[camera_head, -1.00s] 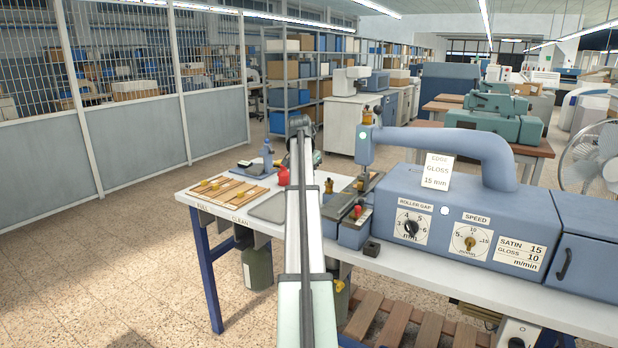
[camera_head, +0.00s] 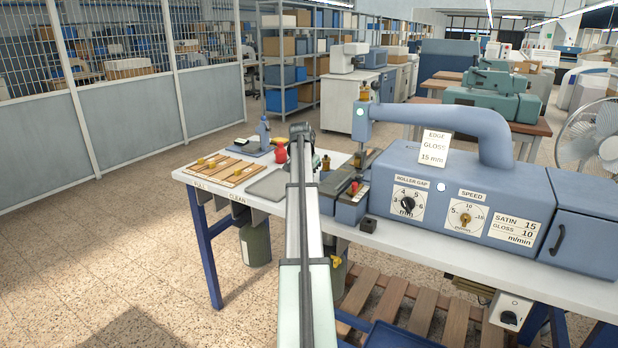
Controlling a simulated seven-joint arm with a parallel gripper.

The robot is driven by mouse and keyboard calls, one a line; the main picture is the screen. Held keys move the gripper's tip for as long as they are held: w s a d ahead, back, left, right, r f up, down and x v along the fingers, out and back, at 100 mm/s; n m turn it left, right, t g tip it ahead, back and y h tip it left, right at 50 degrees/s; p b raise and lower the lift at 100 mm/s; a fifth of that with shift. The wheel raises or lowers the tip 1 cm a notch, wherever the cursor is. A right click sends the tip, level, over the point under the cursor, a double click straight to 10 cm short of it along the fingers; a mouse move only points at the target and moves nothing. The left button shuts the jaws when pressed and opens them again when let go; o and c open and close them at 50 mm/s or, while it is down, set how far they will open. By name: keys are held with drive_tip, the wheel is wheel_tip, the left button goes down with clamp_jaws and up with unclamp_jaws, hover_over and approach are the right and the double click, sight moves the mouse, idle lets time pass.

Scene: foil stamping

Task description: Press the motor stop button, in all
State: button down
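The blue foil stamping machine (camera_head: 390,215) stands on the white bench. Its front carries a roller gap dial (camera_head: 407,203), a speed dial (camera_head: 466,215) and a small round white spot (camera_head: 441,187). A small red knob (camera_head: 354,187) sits on the block at its left end. I cannot tell which part is the motor stop button. A white switch box (camera_head: 508,312) with a dark knob hangs under the bench. My arm reaches over the bench. My gripper (camera_head: 316,163) is at its far end, mostly hidden behind the arm; its opening does not show.
A wooden board (camera_head: 230,173), a grey pad (camera_head: 270,186), a red bottle (camera_head: 281,154) and a blue bottle (camera_head: 262,130) are on the bench's left. A small dark block (camera_head: 368,225) lies by its front edge. A wooden pallet (camera_head: 420,308) and a blue tray (camera_head: 395,338) are below.

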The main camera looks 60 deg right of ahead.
drive_tip(key=shift+a+f, duration=0.15)
drive_tip(key=shift+f, duration=1)
wheel_tip(320, 180, up, 5)
drive_tip(key=shift+r, duration=0.15)
drive_tip(key=v, duration=0.9)
drive_tip(key=shift+r, duration=0.35)
